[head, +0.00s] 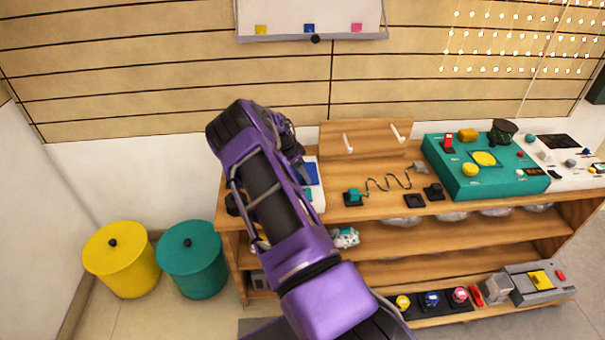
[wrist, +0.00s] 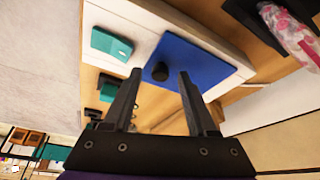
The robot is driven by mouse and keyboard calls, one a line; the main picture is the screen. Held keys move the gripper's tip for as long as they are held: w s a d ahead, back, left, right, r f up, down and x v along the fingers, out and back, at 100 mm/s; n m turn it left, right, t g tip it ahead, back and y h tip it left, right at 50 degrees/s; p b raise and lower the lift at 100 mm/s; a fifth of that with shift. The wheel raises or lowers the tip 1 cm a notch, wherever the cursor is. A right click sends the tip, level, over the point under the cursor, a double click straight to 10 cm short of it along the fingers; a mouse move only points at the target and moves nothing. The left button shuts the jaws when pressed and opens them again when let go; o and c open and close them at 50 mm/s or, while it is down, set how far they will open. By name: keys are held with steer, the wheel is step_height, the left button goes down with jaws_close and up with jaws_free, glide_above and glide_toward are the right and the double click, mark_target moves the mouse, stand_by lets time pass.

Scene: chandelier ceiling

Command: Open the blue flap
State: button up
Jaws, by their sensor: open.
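The blue flap (wrist: 205,68) is a flat blue panel with a black round knob (wrist: 160,72), set in a white board in the wrist view. It looks shut, lying flat with the board. In the head view only a strip of the blue flap (head: 312,173) shows beside my purple arm. My gripper (wrist: 159,76) is open and empty, and the knob appears between its two fingertips. I cannot tell how far the tips are from the knob. The arm hides the fingers in the head view.
A teal block (wrist: 111,45) sits on the same white board (wrist: 150,18). On the wooden bench, a teal control box (head: 480,165) and a wooden panel with white handles (head: 365,138) stand to the right. Yellow (head: 121,262) and teal (head: 192,262) bins stand left on the floor.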

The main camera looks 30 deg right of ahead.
jaws_close()
stand_by(1.4)
